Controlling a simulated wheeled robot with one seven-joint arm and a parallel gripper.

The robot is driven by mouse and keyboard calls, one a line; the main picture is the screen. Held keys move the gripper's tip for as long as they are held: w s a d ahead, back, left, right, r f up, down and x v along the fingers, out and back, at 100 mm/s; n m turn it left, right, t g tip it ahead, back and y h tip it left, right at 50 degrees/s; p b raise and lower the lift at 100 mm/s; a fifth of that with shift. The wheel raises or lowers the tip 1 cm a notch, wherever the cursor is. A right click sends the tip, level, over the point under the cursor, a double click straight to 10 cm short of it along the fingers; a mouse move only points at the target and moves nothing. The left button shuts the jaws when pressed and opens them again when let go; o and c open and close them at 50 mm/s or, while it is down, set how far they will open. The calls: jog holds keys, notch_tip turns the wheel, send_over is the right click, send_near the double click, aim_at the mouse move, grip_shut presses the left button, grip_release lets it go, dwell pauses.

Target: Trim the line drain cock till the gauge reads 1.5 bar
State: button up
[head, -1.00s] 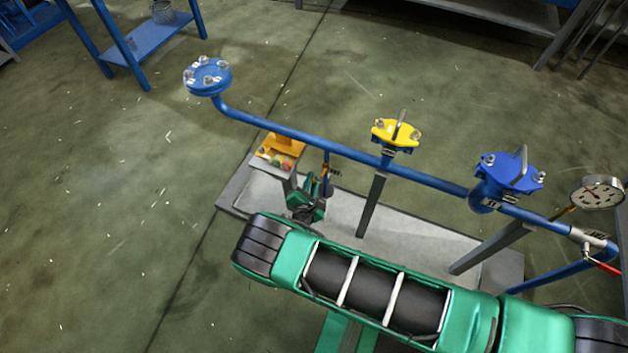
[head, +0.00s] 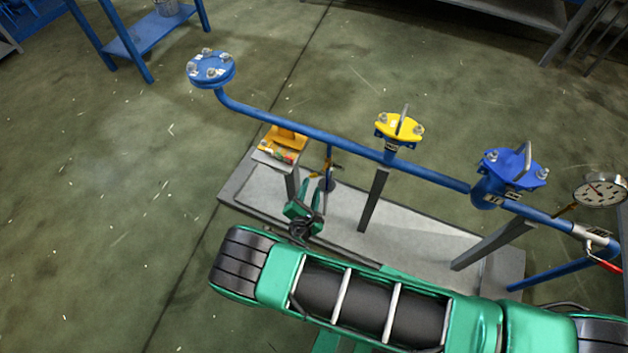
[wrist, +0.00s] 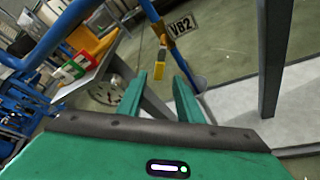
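The blue line (head: 300,136) runs across the head view. Under it hangs a short branch with the small drain cock (head: 328,170). In the wrist view the cock shows as a yellow handle (wrist: 160,60) beside a VB2 label (wrist: 181,27). The round gauge (head: 600,190) stands at the line's right end; its needle is too small to read. My gripper (head: 312,195) is just below and left of the cock. In the wrist view my gripper (wrist: 159,82) has its fingers apart, with the yellow handle ahead, above the gap between the tips. I see no contact.
A yellow-topped valve (head: 399,127) and a blue-topped valve (head: 512,167) sit along the line. A red-handled valve (head: 604,262) is at the right. Grey posts rise from the plinth (head: 420,240).

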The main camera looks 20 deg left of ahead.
jog(key=shift+v, duration=1.5)
